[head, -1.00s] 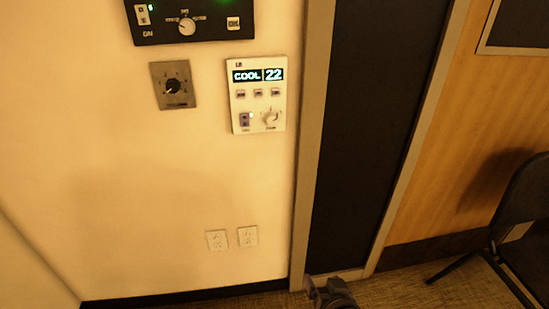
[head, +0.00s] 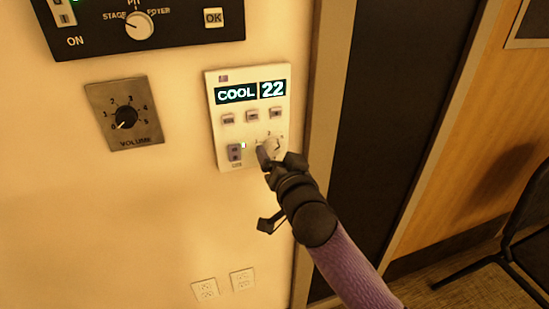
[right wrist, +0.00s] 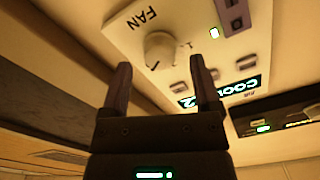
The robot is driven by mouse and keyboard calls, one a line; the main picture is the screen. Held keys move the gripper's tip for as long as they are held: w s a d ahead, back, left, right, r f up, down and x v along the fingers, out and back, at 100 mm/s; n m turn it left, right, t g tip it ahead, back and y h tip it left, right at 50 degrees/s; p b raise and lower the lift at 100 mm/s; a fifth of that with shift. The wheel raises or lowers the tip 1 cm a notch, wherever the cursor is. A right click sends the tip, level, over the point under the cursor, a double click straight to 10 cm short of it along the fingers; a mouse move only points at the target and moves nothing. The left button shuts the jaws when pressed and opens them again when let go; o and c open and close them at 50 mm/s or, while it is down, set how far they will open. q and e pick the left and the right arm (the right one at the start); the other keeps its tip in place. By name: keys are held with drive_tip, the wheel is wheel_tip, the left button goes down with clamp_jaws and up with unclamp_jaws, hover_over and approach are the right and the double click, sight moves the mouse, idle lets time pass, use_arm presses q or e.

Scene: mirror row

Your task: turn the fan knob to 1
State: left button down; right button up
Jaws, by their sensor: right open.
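The white thermostat panel (head: 214,132) on the wall shows COOL 22. Its round white fan knob (head: 270,145) is at the panel's lower right, partly hidden by my right gripper (head: 277,161) in the head view. In the right wrist view the fan knob (right wrist: 160,50) sits beside the word FAN, beyond the fingertips and roughly between them. My right gripper (right wrist: 160,70) is open, one finger to each side of the knob in that picture. I cannot tell whether a finger touches it. The knob's exact setting is unclear. My left gripper is out of view.
A grey volume dial plate (head: 140,90) is left of the thermostat. A black panel (head: 180,35) with a white selector knob and an OK button is above. Two wall outlets (head: 205,289) are below. A door frame (head: 325,130) stands close on the right.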

drive_tip(key=shift+w+a, duration=0.2)
drive_tip(key=shift+w, duration=0.5)
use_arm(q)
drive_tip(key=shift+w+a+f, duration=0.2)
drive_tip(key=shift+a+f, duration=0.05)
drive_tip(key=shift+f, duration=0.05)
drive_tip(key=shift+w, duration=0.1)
use_arm(e)
drive_tip(key=shift+c, duration=0.2)
drive_tip(key=shift+c, duration=1.3)
clamp_jaws()
